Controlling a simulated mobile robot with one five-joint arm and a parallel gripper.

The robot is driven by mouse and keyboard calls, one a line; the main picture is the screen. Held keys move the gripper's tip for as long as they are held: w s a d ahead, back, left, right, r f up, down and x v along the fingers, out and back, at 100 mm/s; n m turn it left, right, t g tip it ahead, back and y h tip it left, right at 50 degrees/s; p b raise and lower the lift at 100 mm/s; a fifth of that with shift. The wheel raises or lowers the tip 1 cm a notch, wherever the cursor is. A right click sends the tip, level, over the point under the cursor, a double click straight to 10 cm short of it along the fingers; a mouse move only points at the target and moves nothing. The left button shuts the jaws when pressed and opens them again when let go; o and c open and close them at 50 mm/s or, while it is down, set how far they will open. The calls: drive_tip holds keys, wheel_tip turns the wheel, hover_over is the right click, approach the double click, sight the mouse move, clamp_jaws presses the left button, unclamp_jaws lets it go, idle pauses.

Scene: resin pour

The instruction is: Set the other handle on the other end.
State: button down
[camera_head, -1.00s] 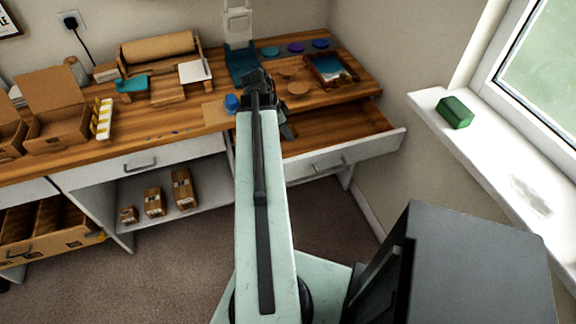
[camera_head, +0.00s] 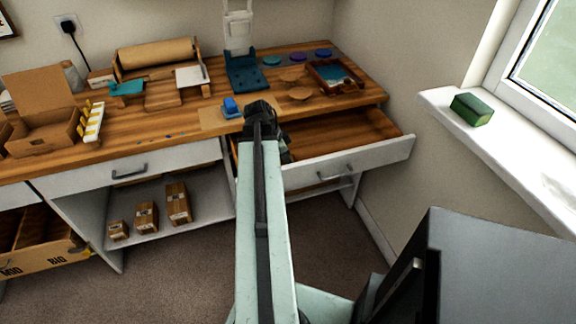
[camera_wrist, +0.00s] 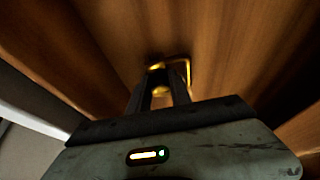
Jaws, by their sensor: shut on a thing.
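My gripper (camera_wrist: 163,84) is down in the open drawer (camera_head: 365,128) and shut on a gold-coloured handle (camera_wrist: 187,72). In the wrist view the handle is a thin angular bar, shining at the fingertips close to the brown drawer wood. I cannot tell whether it still touches the wood. In the head view my arm hides the handle and most of the gripper (camera_head: 265,117). A dark-rimmed tray (camera_head: 342,91) with a blue and white surface lies on the bench at the back right. No handle can be made out on its ends.
The drawer's walls and white front (camera_head: 345,165) surround my gripper. A blue block (camera_head: 230,104) sits on brown paper left of it. A green block (camera_head: 471,109) rests on the windowsill.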

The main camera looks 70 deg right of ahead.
drive_tip(key=shift+r, duration=0.1)
drive_tip(key=c, duration=1.6)
unclamp_jaws()
drive_tip(key=shift+f, duration=0.25)
drive_tip(key=o, duration=0.4)
drive_tip(key=shift+r, duration=0.1)
drive_tip(key=shift+r+p, duration=0.3)
drive_tip(key=shift+p, duration=0.05)
drive_tip(key=p+v, duration=1)
drive_tip(key=v, duration=0.1)
drive_tip(key=shift+w+a+r+p, duration=0.2)
drive_tip(key=shift+r+p, duration=0.1)
drive_tip(key=shift+p, duration=0.1)
